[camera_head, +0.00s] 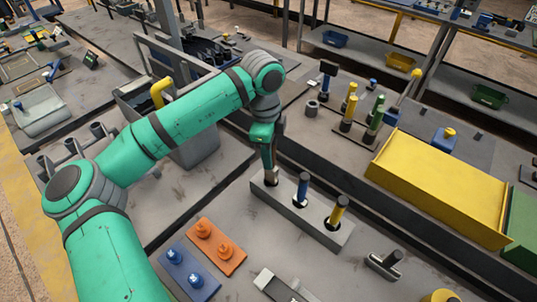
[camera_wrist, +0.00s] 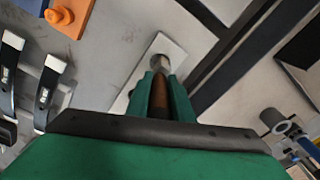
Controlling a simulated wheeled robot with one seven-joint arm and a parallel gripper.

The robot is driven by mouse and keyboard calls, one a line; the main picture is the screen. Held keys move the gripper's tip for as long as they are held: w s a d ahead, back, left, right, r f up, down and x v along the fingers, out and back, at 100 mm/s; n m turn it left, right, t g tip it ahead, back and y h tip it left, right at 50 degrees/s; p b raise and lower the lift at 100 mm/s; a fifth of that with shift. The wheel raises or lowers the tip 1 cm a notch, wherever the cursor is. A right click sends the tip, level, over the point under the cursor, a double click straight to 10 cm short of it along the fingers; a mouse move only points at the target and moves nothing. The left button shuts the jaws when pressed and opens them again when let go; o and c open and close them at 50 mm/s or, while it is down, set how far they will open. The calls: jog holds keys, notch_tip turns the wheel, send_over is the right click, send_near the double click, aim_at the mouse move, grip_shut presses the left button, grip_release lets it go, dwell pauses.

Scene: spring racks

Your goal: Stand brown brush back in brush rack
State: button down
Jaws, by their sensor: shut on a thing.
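The brush rack (camera_head: 290,213) is a long pale grey block with holes on the bench. A blue-handled brush (camera_head: 302,188) and a yellow-handled brush (camera_head: 337,212) stand in its middle and right holes. My gripper (camera_head: 268,158) is over the left end of the rack, pointing down. In the wrist view, its green fingers (camera_wrist: 161,85) are shut on the brown brush (camera_wrist: 159,98). The brush's pale metal end (camera_wrist: 160,62) points at the rack (camera_wrist: 178,53). The brush looks roughly upright at the left hole; I cannot tell how deep it sits.
An orange block (camera_head: 216,246) and a blue block (camera_head: 188,272) with pegs lie in front of the rack. A dark T-shaped tool (camera_head: 384,265) lies to its right.

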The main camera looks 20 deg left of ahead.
jog(key=shift+f, duration=1.65)
jog(key=shift+w+f, duration=0.15)
jog(key=shift+f, duration=0.1)
jog(key=shift+a+f, duration=0.1)
jog(key=shift+a, duration=0.05)
jog(key=shift+d+f, duration=0.25)
jog(key=shift+f, duration=0.05)
dwell(0.3)
jog(key=shift+s+a+f, duration=0.15)
jog(key=shift+s+f, duration=0.05)
jog(key=shift+f, duration=0.2)
jog(key=shift+w+f, duration=0.1)
jog(key=shift+f, duration=0.45)
jog(key=c, duration=1.5)
grip_release()
jog(key=shift+w, duration=0.1)
